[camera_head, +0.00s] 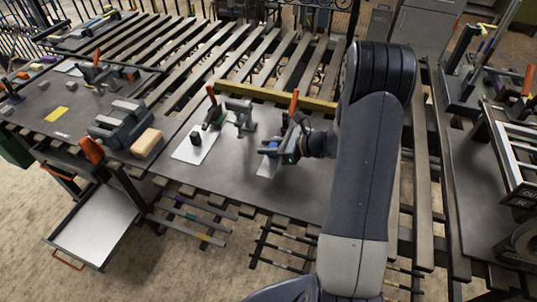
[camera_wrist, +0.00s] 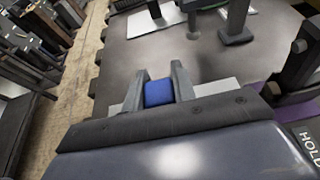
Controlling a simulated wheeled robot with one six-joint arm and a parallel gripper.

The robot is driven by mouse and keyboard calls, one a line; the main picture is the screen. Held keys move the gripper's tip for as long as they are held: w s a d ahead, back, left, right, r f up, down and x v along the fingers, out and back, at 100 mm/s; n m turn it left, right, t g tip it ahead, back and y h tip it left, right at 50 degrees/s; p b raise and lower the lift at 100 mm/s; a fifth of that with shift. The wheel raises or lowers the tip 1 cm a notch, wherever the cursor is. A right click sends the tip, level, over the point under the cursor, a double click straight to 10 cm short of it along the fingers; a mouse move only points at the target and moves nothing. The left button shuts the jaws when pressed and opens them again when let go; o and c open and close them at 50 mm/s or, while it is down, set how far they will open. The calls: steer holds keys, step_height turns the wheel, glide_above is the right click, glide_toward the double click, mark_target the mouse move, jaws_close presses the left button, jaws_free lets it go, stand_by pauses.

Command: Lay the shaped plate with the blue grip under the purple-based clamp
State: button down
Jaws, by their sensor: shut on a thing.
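My gripper (camera_head: 274,152) is shut on the blue grip (camera_wrist: 158,93) of the shaped plate, low over the dark worktop. The pale plate (camera_wrist: 214,87) shows on both sides of the fingers in the wrist view, and its near end (camera_head: 267,169) shows below my gripper in the head view. The purple base (camera_wrist: 296,106) of a clamp is at the right of the wrist view, close to the plate's right end. That clamp's orange handle (camera_head: 293,103) rises behind my gripper. Whether the plate lies under the clamp or touches the worktop, I cannot tell.
Another pale plate (camera_head: 190,151) with a black grip lies to the left, near a green-based clamp (camera_head: 214,115). A grey post (camera_head: 241,117) stands between the clamps. A yellow bar (camera_head: 276,95) runs along the back. The front worktop (camera_head: 225,185) is clear.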

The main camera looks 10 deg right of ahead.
steer(key=shift+f, duration=2.05)
steer(key=shift+f, duration=0.2)
steer(key=c, duration=1.2)
jaws_free()
steer(key=shift+o, duration=0.2)
steer(key=shift+r, duration=0.15)
steer(key=shift+r+p, duration=0.2)
steer(key=shift+p, duration=0.15)
steer(key=b+v, duration=0.2)
steer(key=v, duration=1)
steer(key=shift+f, duration=0.15)
